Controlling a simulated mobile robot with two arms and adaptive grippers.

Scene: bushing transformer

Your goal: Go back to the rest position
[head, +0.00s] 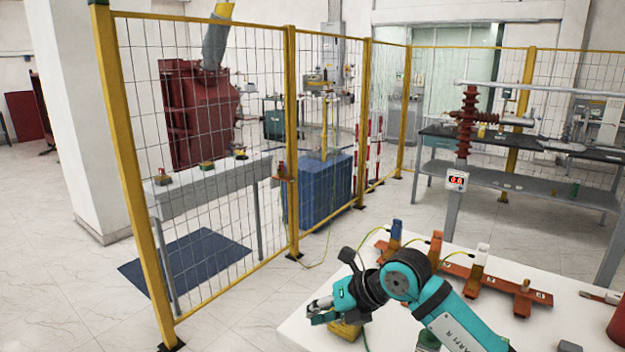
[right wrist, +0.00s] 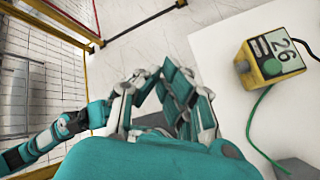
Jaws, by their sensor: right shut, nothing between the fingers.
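My right arm reaches in from the lower right of the head view. Its teal and black right gripper (head: 322,308) is over the left front part of the white table (head: 545,322). In the right wrist view the fingers of the right gripper (right wrist: 165,82) are drawn together with nothing between them. A yellow box marked 26 (right wrist: 272,62) stands on the table, right of the fingers and apart from them. A yellow box (head: 345,330) also shows just below the gripper in the head view. My left gripper does not show clearly in either view.
Orange stands (head: 521,300) with cabled pieces are on the table beyond my right arm. A yellow-framed mesh fence (head: 290,140) is left of the table, with pale floor (head: 245,320) between. A red ribbed insulator (head: 466,125) stands behind. A green cable (right wrist: 258,120) trails from the box.

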